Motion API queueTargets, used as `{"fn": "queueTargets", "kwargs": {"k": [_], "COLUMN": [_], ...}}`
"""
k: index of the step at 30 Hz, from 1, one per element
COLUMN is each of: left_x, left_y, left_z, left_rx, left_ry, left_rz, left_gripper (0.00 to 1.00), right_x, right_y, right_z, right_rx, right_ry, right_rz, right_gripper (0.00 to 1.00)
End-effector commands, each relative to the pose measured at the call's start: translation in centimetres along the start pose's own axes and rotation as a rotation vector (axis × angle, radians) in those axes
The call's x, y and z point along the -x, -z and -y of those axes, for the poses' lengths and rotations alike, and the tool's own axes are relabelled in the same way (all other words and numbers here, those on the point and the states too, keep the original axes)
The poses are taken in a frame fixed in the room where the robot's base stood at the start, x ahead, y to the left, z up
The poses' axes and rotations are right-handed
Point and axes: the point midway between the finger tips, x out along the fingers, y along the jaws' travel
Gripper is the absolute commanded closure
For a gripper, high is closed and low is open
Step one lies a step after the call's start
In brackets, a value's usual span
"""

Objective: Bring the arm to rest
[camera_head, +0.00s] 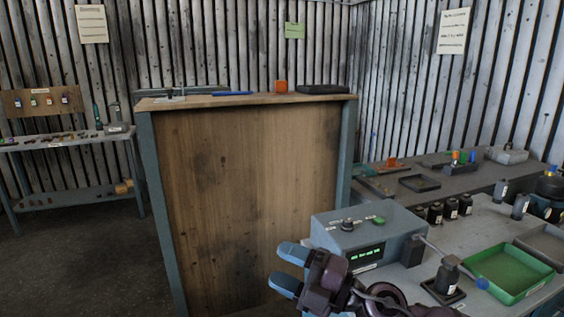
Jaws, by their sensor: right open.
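My right gripper (286,268) shows at the bottom of the view, in front of the lower part of the wooden panel. Its two blue fingers point left and are spread apart, with nothing between them. My dark purple right arm (330,284) comes in from the bottom right, in front of a grey-blue box (345,229) with a green display and a green button. Whether the arm touches the box or the bench cannot be told. My left gripper is not in view.
A bench (480,232) at the right holds a green tray (508,272), a dark stand with a blue-tipped lever (447,275) and several dark bottles (435,213). A tall wooden panel (245,190) stands in the middle. Open floor (85,260) lies at the left.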

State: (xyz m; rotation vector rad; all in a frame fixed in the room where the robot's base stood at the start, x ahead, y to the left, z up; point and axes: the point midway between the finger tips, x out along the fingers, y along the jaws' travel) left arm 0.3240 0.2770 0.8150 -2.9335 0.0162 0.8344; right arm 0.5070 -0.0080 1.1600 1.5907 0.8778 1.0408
Motion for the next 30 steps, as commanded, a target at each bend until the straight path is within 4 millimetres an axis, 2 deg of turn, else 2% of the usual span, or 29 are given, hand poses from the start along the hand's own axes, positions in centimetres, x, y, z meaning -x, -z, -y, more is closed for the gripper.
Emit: {"fn": "queueTargets", "kwargs": {"k": [4,8,11,16,20,24,27,30], "left_x": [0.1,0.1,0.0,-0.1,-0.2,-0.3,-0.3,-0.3], "left_y": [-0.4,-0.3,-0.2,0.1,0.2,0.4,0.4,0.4], "left_z": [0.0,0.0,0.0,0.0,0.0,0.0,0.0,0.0], "left_rx": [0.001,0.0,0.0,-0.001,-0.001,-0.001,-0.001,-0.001], "left_ry": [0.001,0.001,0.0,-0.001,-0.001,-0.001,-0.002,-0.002], "left_rz": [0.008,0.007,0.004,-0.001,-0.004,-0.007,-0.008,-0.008], "left_gripper": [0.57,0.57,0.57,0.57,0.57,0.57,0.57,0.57], "right_x": [2.9,6.9,10.7,18.1,23.9,29.4,32.1,34.0], "right_y": [-1.5,-3.6,-5.0,-6.0,-4.9,-1.8,0.7,2.9], "right_z": [-1.6,-1.6,-0.6,3.1,6.9,11.2,13.3,14.8], "right_rx": [-0.184,-0.344,-0.469,-0.692,-0.871,-1.069,-1.18,-1.267], "right_ry": [-0.23,-0.375,-0.451,-0.504,-0.483,-0.401,-0.332,-0.269], "right_rz": [0.238,0.482,0.686,1.046,1.315,1.577,1.704,1.793], "right_gripper": [0.43,0.43,0.43,0.43,0.43,0.43,0.43,0.43]}}
